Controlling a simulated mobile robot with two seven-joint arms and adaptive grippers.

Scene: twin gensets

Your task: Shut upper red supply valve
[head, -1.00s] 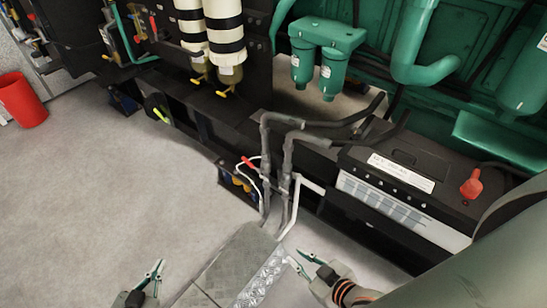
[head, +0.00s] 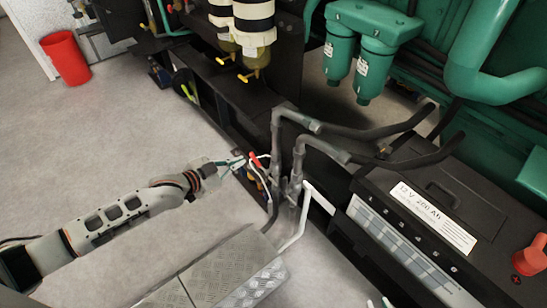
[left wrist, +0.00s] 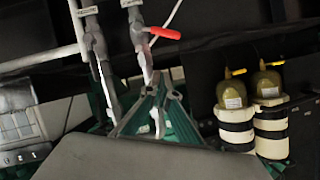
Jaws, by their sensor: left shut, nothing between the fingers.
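A red valve lever (head: 254,160) sits at the pipes beside the battery housing in the head view. It also shows in the left wrist view as a red handle (left wrist: 165,33) by a grey pipe fitting. Only this red lever is clear, so I cannot tell whether it is the upper one. My left gripper (head: 238,163) is shut and empty, just left of the lever in the head view. In the left wrist view its teal fingers (left wrist: 160,92) point towards the handle; contact cannot be told. My right gripper (head: 378,302) shows only two parted fingertips at the bottom edge.
Grey pipes (head: 296,165) and a white pipe (head: 305,220) stand close to the lever. A black battery (head: 435,200) is at the right and a metal tread-plate step (head: 215,270) below. Green filters (head: 372,50) hang above. Floor at left is open, with a red bin (head: 66,58).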

